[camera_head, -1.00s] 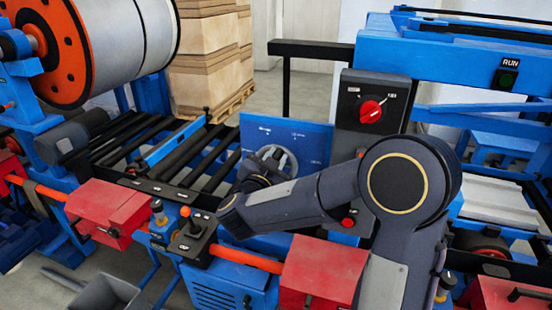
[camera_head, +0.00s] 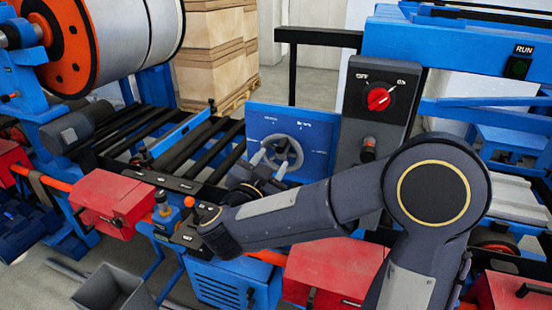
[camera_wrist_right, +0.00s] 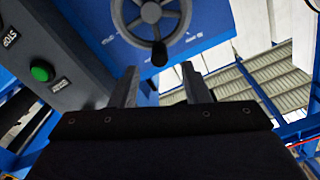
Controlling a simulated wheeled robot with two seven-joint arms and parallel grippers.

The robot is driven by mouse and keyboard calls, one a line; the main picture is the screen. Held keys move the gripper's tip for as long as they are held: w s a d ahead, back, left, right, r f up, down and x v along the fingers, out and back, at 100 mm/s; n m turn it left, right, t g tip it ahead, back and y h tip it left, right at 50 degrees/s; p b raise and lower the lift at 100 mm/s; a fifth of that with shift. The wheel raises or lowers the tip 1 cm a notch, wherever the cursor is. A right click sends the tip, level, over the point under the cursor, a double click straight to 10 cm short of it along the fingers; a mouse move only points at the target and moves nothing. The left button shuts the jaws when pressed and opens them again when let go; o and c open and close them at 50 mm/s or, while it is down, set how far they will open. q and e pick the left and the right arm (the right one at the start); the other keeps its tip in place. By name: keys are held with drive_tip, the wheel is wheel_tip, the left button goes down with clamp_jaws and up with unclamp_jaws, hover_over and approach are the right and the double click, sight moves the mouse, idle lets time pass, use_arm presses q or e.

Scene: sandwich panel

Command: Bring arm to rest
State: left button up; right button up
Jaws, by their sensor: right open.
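My right arm comes in from the lower right in the head view, bent at the elbow. Its gripper (camera_head: 265,160) points away from me, in front of the handwheel (camera_head: 284,153) on the blue panel (camera_head: 320,127). In the right wrist view the two fingers of the gripper (camera_wrist_right: 160,85) stand apart with nothing between them. The handwheel (camera_wrist_right: 152,14) and its dark knob are beyond the fingertips, with a gap that I cannot measure. My left gripper is not in view.
A dark control box with a red switch (camera_head: 378,98) stands right of the panel. Red boxes (camera_head: 112,205) and (camera_head: 333,268) line the front rail, with a small lever console (camera_head: 196,222) between them. Rollers (camera_head: 205,150) lie behind. A green button (camera_wrist_right: 42,71) shows in the wrist view.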

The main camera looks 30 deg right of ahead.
drive_tip(key=shift+s+a, duration=0.25)
drive_tip(key=shift+s, duration=0.05)
drive_tip(key=shift+w, duration=0.1)
drive_tip(key=s+a+n+t+y, duration=0.1)
drive_tip(key=s+a+n+y, duration=0.2)
drive_tip(key=n+y, duration=0.35)
drive_tip(key=s+a+n+t+y, duration=0.2)
drive_tip(key=a+n+y, duration=0.2)
drive_tip(key=y, duration=0.6)
drive_tip(key=s+f+n+g, duration=0.1)
drive_tip(key=s+f+g, duration=0.3)
drive_tip(key=s, duration=0.5)
drive_tip(key=s+f+n+g+y, duration=0.1)
drive_tip(key=s+f+g, duration=0.4)
drive_tip(key=s+f, duration=0.4)
drive_tip(key=shift+s+d, duration=0.4)
drive_tip(key=shift+n, duration=0.25)
drive_tip(key=shift+c, duration=0.2)
drive_tip(key=shift+c, duration=0.4)
